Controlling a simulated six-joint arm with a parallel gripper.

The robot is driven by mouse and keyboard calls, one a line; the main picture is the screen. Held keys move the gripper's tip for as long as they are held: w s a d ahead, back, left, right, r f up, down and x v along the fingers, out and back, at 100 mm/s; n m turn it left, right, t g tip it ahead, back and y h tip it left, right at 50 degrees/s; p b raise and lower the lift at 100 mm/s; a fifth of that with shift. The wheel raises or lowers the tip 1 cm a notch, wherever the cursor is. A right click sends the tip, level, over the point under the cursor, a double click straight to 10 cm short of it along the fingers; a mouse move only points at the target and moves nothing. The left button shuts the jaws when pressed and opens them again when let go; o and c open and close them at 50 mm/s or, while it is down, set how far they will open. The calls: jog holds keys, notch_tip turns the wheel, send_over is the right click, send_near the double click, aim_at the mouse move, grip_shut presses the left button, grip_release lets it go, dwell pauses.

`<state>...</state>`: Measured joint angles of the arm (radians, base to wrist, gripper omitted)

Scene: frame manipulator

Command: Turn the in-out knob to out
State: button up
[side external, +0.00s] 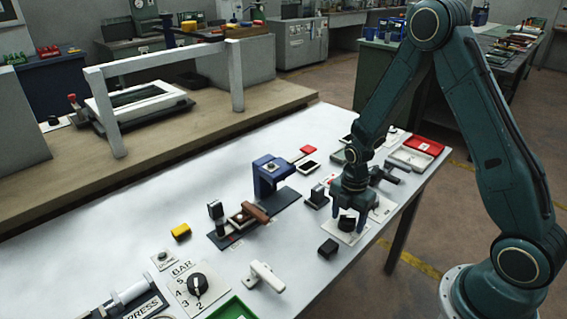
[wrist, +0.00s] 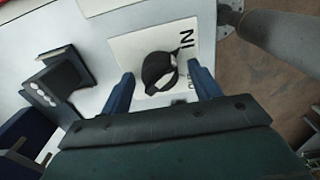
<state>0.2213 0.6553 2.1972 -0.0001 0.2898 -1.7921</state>
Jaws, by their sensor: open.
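The in-out knob (wrist: 158,70) is a round black knob on a pale square plate (wrist: 128,47), seen in the wrist view. The word IN is printed on the plate to the right of the knob. A second label below it is mostly hidden by my right finger. A light mark shows on the knob's right side, towards IN. My gripper (wrist: 164,88) is open, with one blue finger on each side of the knob and visible gaps between. In the side view my gripper (side external: 348,215) points down over the knob (side external: 347,224) and its plate (side external: 341,236).
A small black block (side external: 328,248) lies in front of the knob plate. A dark switch-like part (side external: 317,196) stands just left of it. A blue clamp-like fixture (side external: 270,175) stands farther left. Red (side external: 424,145) and white trays lie behind. The table's right edge is close by.

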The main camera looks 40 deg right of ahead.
jog(key=shift+f, duration=0.1)
jog(key=shift+c, duration=0.4)
jog(key=c, duration=0.9)
jog(key=shift+m, duration=0.4)
jog(key=m, duration=0.5)
jog(key=shift+m, duration=0.4)
jog(key=m, duration=0.3)
jog(key=shift+m, duration=2.2)
